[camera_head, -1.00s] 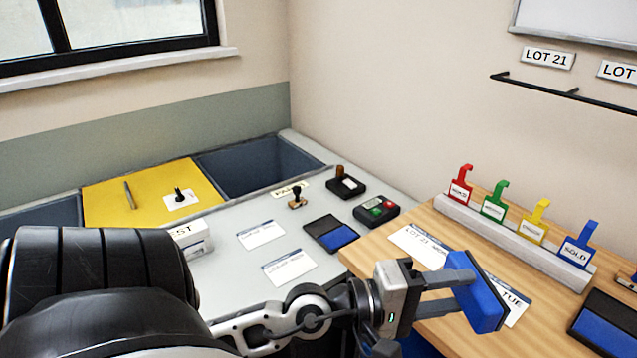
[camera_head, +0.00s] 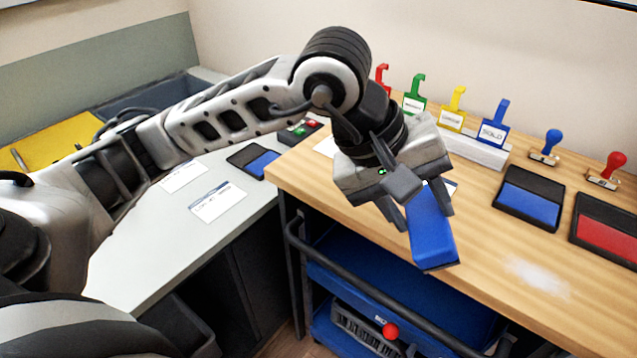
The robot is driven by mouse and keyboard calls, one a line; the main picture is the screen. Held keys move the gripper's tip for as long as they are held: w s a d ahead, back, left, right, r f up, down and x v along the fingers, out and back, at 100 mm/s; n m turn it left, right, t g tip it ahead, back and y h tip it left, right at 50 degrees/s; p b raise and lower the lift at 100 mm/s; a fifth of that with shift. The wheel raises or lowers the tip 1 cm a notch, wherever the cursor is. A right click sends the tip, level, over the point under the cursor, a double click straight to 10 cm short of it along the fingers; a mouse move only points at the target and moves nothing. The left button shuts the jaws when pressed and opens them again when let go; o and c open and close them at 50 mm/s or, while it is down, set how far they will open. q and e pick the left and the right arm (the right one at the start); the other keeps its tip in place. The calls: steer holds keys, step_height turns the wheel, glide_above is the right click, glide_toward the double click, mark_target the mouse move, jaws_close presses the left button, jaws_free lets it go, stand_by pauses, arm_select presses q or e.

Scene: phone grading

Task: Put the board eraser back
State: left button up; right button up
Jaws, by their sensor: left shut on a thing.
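The board eraser (camera_head: 432,238) is a blue block with a dark edge. My left gripper (camera_head: 425,205) is shut on it, pointing down, and holds it tilted at the front edge of the wooden table (camera_head: 500,245). The eraser's upper end is partly hidden between the fingers. I cannot tell whether the eraser touches the table. My right gripper is not in view.
A rack (camera_head: 478,150) of coloured hooked tags stands at the table's back. A blue ink pad (camera_head: 530,200), a red ink pad (camera_head: 608,230) and two stamps sit to the right. A blue cart (camera_head: 350,262) stands below the front edge. A whitish smudge (camera_head: 537,277) marks the table.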

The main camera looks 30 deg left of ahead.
arm_select(q)
steer(key=s+a+r+n+g+y+b, duration=0.1)
steer(key=a+r+n+g+y+b, duration=0.15)
steer(key=a, duration=0.55)
steer(key=s+a+r+n+g+y+b, duration=0.1)
steer(key=s+a+r+n+y, duration=0.2)
steer(key=a, duration=0.6)
steer(key=shift+n, duration=0.55)
steer(key=w+a+f, duration=0.1)
steer(key=w+f, duration=0.1)
steer(key=w, duration=0.2)
steer(key=w+a+f+p, duration=0.1)
steer(key=w+f, duration=0.2)
steer(key=w, duration=0.2)
steer(key=w+a+f, duration=0.1)
steer(key=w+f, duration=0.2)
steer(key=w, duration=0.1)
steer(key=shift+w+a+f, duration=0.15)
steer(key=shift+a+f, duration=0.05)
steer(key=shift+a, duration=0.1)
steer(key=shift+w+f, duration=0.15)
steer(key=shift+f, duration=0.05)
steer(key=f, duration=0.2)
steer(key=f+p, duration=0.1)
steer(key=shift+w+a+f, duration=0.2)
steer(key=shift+w+f, duration=0.05)
steer(key=shift+f, duration=0.1)
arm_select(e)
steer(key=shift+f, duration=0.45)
